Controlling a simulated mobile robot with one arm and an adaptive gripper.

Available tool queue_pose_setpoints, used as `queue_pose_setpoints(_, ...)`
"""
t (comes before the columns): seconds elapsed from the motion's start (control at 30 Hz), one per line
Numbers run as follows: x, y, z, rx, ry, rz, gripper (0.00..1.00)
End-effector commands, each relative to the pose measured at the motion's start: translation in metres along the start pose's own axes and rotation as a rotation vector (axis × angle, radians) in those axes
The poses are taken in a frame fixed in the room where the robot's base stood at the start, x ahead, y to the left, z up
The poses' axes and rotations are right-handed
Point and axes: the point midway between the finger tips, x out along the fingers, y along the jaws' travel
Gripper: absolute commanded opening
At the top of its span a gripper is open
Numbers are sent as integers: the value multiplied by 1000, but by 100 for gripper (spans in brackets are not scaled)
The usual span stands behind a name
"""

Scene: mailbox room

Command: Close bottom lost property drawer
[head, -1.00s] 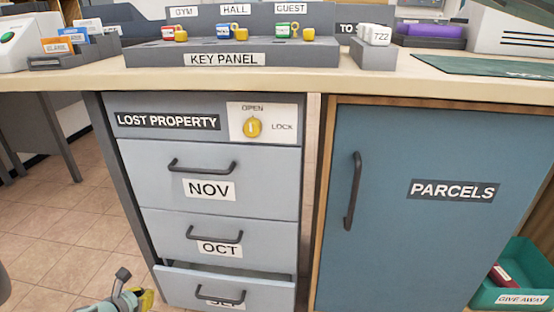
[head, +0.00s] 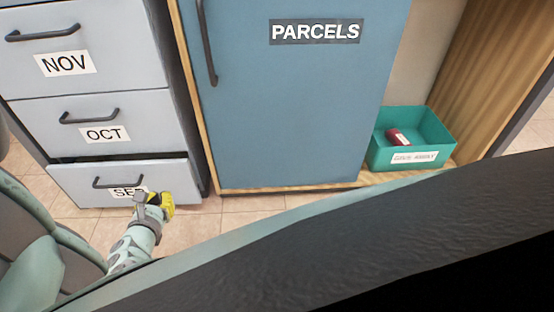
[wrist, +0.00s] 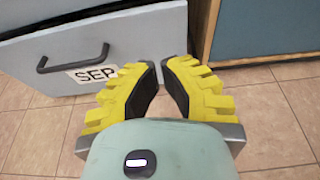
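The bottom lost property drawer (head: 75,184), light grey with a dark bar handle and a SEP label, stands slightly pulled out, with a dark gap above its front. My gripper (head: 167,199) is low, in front of the drawer's right part, and covers part of the label. In the wrist view the drawer front (wrist: 140,38) fills the upper left. My gripper's yellow fingers (wrist: 163,72) point toward the drawer's right end and the floor beyond it. A narrow gap shows between their tips, with nothing held. Contact with the drawer cannot be told.
The OCT drawer (head: 90,120) and NOV drawer (head: 80,40) above look shut. The blue PARCELS door (head: 300,110) is shut to the right. A teal give-away box (head: 440,150) holding a dark red item stands farther right. Tiled floor (head: 265,202) lies in front.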

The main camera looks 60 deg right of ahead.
Motion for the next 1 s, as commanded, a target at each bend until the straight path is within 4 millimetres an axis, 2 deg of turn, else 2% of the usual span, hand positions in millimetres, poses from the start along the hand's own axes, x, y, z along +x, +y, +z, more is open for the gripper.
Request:
queue_pose_setpoints(0.03,13,-2,-5,4,-4,-10,0)
queue_pose_setpoints(0.3,70,-4,-6,3,-4,-13,0)
queue_pose_setpoints(0.5,98,-4,5,5,-1,-10,0)
queue_pose_setpoints(0.7,108,-4,10,3,0,-9,0)
queue_pose_setpoints(1.0,109,-4,11,1,1,-8,0)
